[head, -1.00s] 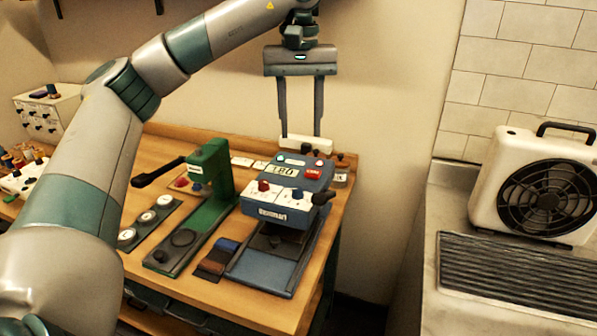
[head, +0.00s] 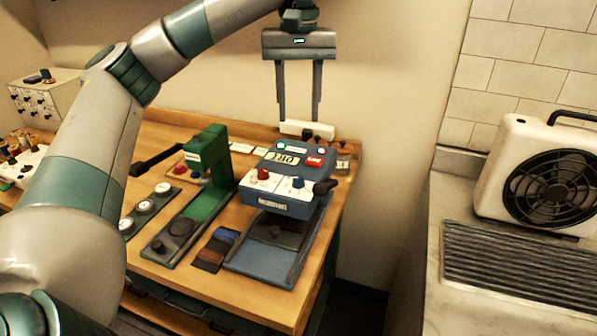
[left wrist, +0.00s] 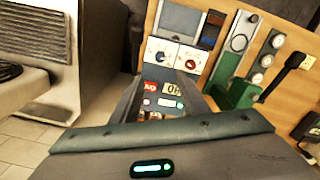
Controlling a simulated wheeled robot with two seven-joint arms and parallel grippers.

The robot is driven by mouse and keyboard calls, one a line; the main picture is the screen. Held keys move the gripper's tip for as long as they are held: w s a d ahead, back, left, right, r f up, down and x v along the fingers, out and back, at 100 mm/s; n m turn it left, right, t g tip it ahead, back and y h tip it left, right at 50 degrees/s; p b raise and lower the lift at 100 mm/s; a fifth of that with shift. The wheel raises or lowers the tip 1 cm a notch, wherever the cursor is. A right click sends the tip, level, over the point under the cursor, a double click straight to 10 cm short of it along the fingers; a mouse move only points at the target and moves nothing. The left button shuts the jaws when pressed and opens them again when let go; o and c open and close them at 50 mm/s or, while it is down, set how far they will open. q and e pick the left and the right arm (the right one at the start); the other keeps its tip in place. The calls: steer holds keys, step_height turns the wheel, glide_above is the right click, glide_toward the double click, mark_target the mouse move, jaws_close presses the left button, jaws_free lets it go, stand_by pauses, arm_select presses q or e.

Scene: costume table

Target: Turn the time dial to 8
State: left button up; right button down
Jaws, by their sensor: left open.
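I cannot read which is the time dial. My left gripper (head: 299,118) points down behind and above the press, open and empty, apart from both knobs. In the left wrist view the press shows upside down beyond the fingers, with the red knob (left wrist: 190,63) and blue knob (left wrist: 160,57) both visible. My right gripper is out of view.
A green press (head: 208,160) stands just left of the blue one, its black handle (head: 155,163) sticking out left. Round white discs (head: 144,207) lie further left. A white fan unit (head: 535,170) stands on the counter at right. The air above the blue press's panel is clear.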

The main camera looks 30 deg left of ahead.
arm_select(q)
glide_toward(298, 178)
steer(key=shift+f+p, duration=0.55)
steer(key=shift+f, duration=0.35)
step_height(298, 178, down, 5)
steer(key=shift+w+f+p, duration=0.1)
steer(key=shift+p, duration=0.5)
steer(key=shift+f, duration=0.65)
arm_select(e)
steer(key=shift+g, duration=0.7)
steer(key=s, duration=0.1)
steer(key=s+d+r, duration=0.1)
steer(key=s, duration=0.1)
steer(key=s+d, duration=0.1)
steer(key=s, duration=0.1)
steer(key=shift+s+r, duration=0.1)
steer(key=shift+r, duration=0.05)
arm_select(q)
jaws_close()
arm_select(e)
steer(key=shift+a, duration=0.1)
